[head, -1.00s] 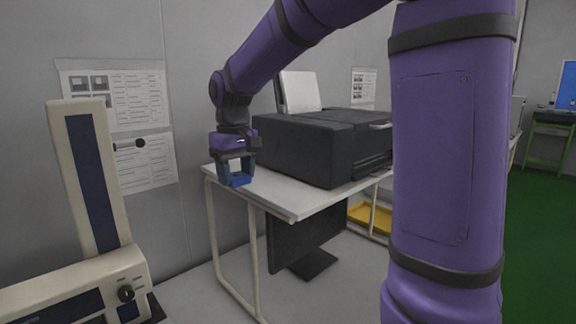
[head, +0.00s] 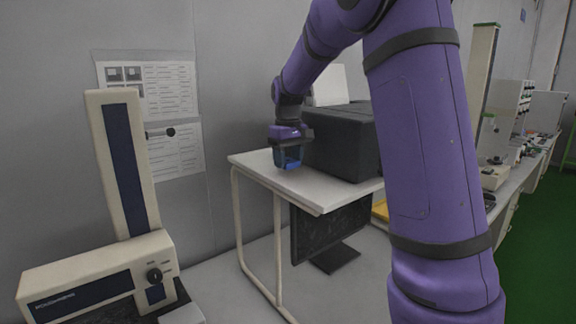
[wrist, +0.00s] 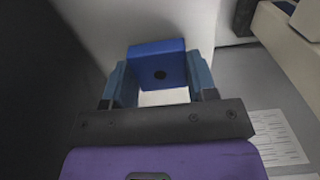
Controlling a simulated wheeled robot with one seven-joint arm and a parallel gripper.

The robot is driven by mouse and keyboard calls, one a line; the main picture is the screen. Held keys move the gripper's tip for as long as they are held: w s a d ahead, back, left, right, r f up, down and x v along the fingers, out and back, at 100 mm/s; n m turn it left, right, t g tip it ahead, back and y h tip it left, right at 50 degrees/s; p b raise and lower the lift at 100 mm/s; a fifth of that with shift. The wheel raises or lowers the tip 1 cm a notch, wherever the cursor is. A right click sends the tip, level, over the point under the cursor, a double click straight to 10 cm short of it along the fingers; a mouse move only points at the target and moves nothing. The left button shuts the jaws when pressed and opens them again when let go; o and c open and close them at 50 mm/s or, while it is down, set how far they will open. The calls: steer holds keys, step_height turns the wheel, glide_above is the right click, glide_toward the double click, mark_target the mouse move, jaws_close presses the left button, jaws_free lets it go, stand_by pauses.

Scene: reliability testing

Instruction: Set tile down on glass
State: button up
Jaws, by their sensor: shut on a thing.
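The gripper points down near the left end of the white table (head: 300,187), beside the black printer-like machine (head: 343,143). I cannot tell the gap between tile and table. I cannot make out any glass surface.
A cream instrument (head: 128,165) with an upright column stands at left, away from the table. A dark monitor (head: 330,228) sits below the table. Papers (head: 150,90) hang on the wall. My own arm hides part of the right side.

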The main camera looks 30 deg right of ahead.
steer(key=shift+f, duration=0.95)
steer(key=shift+f, duration=0.15)
steer(key=o, duration=0.9)
